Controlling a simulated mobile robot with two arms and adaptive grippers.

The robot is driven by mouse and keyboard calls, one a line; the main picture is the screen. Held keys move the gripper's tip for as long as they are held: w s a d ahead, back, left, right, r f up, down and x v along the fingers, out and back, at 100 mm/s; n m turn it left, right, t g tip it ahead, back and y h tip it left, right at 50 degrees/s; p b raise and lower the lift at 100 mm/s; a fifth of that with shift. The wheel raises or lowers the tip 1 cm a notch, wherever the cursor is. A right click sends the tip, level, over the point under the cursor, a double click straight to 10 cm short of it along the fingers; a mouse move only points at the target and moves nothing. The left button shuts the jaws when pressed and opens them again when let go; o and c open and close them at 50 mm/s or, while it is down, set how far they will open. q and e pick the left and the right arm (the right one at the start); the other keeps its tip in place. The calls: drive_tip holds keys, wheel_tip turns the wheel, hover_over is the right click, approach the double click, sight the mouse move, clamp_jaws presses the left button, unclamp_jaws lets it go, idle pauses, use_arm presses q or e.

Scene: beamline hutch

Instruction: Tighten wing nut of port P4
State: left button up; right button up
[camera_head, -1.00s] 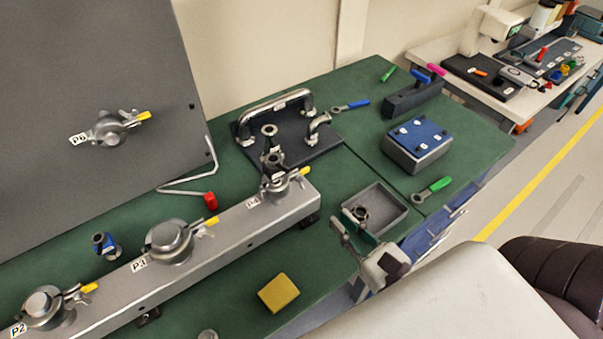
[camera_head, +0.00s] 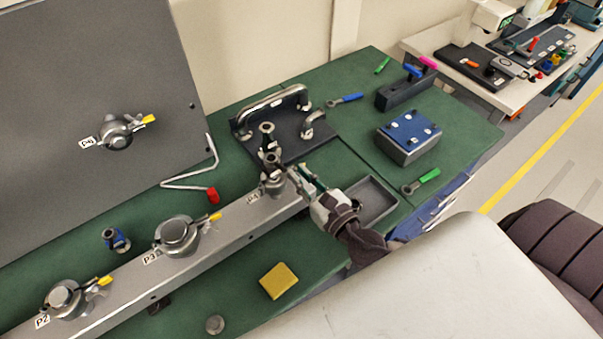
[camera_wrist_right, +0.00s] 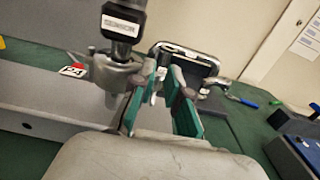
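Port P4 (camera_head: 273,184) is the clamped flange at the far right end of the grey beam, with its label (camera_head: 252,197) to its left. A dark cylindrical fitting (camera_head: 270,160) stands on it. In the right wrist view the P4 clamp (camera_wrist_right: 112,73) is at the left, under the fitting (camera_wrist_right: 122,22). My right gripper (camera_head: 303,177) is at the right side of P4. In the right wrist view its teal fingers (camera_wrist_right: 164,82) are apart, with the tips close to the clamp's right side. The wing nut is largely hidden by the fingers; I cannot tell whether they touch it. My left gripper is not in view.
Ports P3 (camera_head: 176,234) and P2 (camera_head: 65,298) sit along the same beam (camera_head: 222,232). A dark board with pipe handles (camera_head: 300,140) is just behind P4. A grey tray (camera_head: 378,203) lies right of the gripper. A yellow block (camera_head: 279,281) lies in front on the green bench.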

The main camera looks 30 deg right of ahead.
drive_tip(key=shift+c, duration=0.2)
clamp_jaws()
drive_tip(key=shift+f, duration=0.1)
